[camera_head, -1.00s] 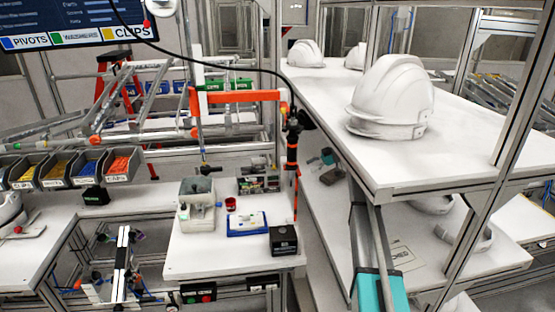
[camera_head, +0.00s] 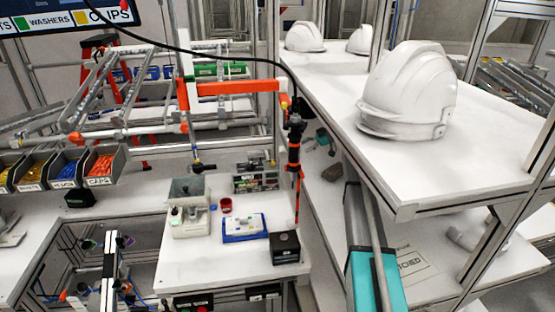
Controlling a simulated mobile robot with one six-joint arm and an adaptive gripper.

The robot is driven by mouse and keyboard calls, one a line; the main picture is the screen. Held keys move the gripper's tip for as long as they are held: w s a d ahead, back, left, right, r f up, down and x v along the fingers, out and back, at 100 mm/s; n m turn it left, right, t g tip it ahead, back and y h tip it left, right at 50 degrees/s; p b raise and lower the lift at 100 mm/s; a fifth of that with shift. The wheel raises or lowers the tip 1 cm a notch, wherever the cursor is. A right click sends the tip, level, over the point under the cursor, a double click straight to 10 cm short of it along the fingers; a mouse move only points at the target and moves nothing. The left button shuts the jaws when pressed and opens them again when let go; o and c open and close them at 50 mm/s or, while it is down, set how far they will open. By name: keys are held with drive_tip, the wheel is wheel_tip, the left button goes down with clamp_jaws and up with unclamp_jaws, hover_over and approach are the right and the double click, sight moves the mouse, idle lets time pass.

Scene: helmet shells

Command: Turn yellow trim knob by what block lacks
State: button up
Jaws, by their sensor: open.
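My gripper is not visible in the head view. I cannot make out a yellow trim knob at this size. A blue-and-white device (camera_head: 244,228) lies on the white bench (camera_head: 215,274). A black block-like box (camera_head: 285,247) sits to its right, near the bench's right edge. A light grey box-shaped unit (camera_head: 188,220) stands to its left. A small red cup (camera_head: 226,205) is behind the device. I cannot tell which of these, if any, is the task's block.
A shelf (camera_head: 430,170) with white helmet shells (camera_head: 408,92) stands at the right. A teal-sided part (camera_head: 362,281) is below it. A black-and-orange hanging tool (camera_head: 295,130) is behind the bench's right side. Parts bins (camera_head: 100,166) line the left.

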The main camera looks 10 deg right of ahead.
sight(277, 165)
drive_tip(key=b+x, duration=0.5)
drive_tip(key=x, duration=0.8)
drive_tip(key=shift+a, duration=0.25)
drive_tip(key=c, duration=1.1)
drive_tip(key=shift+s, duration=0.1)
drive_tip(key=shift+c, duration=0.2)
